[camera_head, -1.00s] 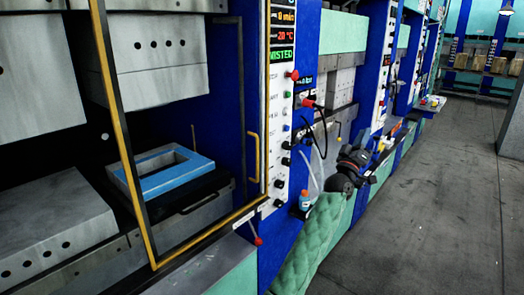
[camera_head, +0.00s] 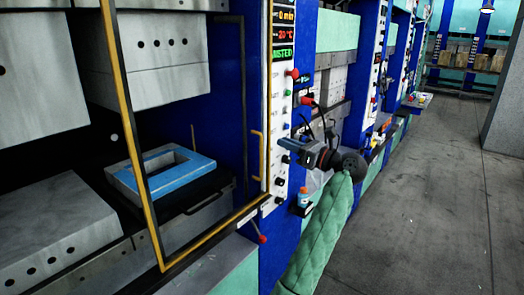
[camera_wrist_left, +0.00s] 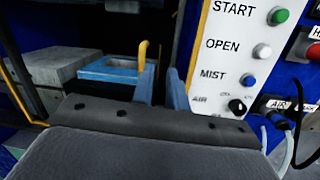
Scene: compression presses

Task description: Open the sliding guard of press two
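The sliding guard (camera_head: 134,135) of the near press is a yellow and black frame standing across the press opening. Its yellow handle (camera_head: 257,155) is an upright bar near the guard's right edge. My left gripper (camera_head: 284,147) is just right of the handle in the head view, in front of the control panel, and points left. In the left wrist view, two bluish fingertips (camera_wrist_left: 162,92) stand apart with a gap between them. The handle (camera_wrist_left: 142,60) shows beyond the left fingertip; contact cannot be told. My right gripper is in neither view.
The white control panel (camera_head: 279,110) with buttons and knobs is close to my left gripper. A hose connector (camera_wrist_left: 280,107) is at its right. A blue-topped frame (camera_head: 160,175) lies inside the press. The grey floor (camera_head: 430,220) at the right is clear.

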